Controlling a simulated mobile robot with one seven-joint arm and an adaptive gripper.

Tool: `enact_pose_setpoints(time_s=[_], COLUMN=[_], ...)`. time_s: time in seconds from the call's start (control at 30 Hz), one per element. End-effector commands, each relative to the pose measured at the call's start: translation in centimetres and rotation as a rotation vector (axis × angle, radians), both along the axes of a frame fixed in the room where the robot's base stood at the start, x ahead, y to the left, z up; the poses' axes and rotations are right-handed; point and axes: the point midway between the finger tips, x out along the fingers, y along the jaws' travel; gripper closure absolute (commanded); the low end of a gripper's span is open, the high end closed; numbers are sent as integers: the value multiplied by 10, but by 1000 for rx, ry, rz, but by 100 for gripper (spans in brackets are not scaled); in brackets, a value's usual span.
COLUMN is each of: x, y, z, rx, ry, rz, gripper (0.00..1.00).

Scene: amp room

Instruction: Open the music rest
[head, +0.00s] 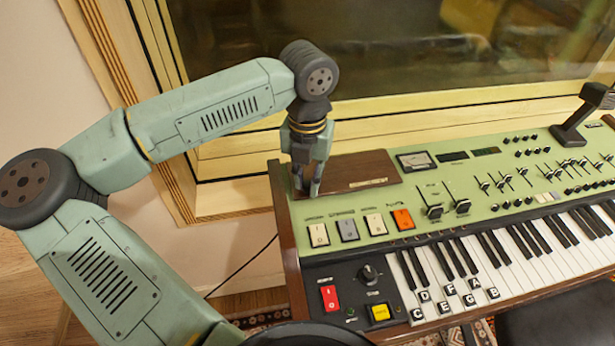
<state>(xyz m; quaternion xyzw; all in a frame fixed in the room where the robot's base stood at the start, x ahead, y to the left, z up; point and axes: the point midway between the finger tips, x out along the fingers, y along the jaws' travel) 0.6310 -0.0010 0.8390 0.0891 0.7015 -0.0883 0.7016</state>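A dark brown wooden panel (358,170), which looks like the music rest, lies flat on the green top of the keyboard instrument (468,188) at its left end. A small pale label sits near its front edge. My gripper (307,190) points down at the left part of the panel and hides some of it. The fingertips are close to the panel's front left area; I cannot tell whether they touch it. The fingers are seen nearly side-on, so their gap is unclear. Nothing shows held between them.
A black angled stand (582,115) rises at the right of the instrument's top. Coloured rocker switches (375,224), sliders and knobs lie in front of the panel. A wood-framed window (430,50) stands close behind. A dark seat (560,318) is at the lower right.

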Motion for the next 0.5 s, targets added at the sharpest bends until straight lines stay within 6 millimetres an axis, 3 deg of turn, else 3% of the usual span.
enact_pose_setpoints(time_s=[0.2, 0.5], x=[0, 0], y=[0, 0], z=[0, 0], rx=[-1, -1], ry=[0, 0], rz=[0, -1], gripper=[100, 100])
